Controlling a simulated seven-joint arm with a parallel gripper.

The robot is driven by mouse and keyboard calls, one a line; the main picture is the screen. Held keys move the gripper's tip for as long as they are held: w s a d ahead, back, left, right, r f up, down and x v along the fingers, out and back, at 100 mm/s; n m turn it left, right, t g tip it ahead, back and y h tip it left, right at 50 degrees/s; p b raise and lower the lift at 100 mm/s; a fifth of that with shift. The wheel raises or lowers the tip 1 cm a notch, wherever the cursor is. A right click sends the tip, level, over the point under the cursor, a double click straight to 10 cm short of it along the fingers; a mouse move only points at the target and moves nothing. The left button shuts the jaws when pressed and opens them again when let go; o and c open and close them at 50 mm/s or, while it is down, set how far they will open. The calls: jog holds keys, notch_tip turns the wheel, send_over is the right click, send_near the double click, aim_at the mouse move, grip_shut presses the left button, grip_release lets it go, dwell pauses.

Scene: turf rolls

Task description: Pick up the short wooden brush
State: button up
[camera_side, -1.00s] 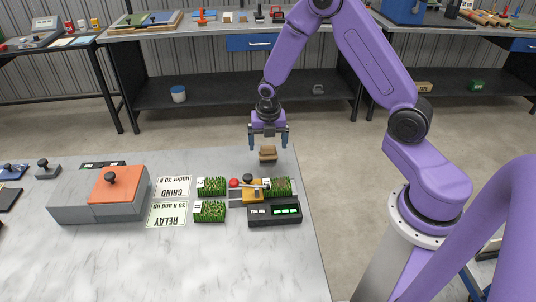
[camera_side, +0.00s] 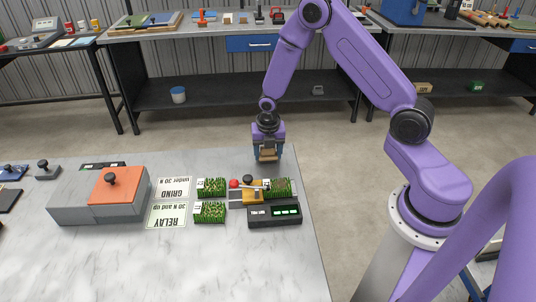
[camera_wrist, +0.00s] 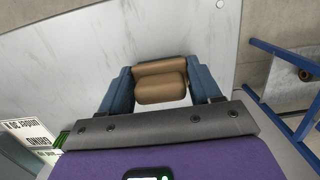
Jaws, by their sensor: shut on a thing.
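The short wooden brush (camera_side: 268,154) is a small tan block near the far right of the marble table. My gripper (camera_side: 267,151) is down around it, with a blue finger on each side. In the wrist view the brush (camera_wrist: 160,88) shows two rounded tan parts between the fingers of my gripper (camera_wrist: 162,86). The fingers are shut on it. I cannot tell whether its underside touches the table; the fingers partly hide its ends.
Just in front stand turf pieces (camera_side: 210,187), a yellow device (camera_side: 253,192) and a dark box with green displays (camera_side: 274,215). White GRIND (camera_side: 174,187) and RELAY (camera_side: 167,215) cards lie left. A grey box with an orange plate (camera_side: 117,186) stands further left. The front table is clear.

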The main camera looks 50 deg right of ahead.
jog(key=shift+r, duration=0.1)
jog(key=shift+w+r, duration=0.1)
jog(key=shift+r, duration=0.5)
jog(key=s+a+r, duration=0.1)
jog(key=s+r, duration=1)
jog(key=s, duration=0.3)
jog(key=shift+a+r, duration=0.25)
jog(key=shift+r, duration=0.05)
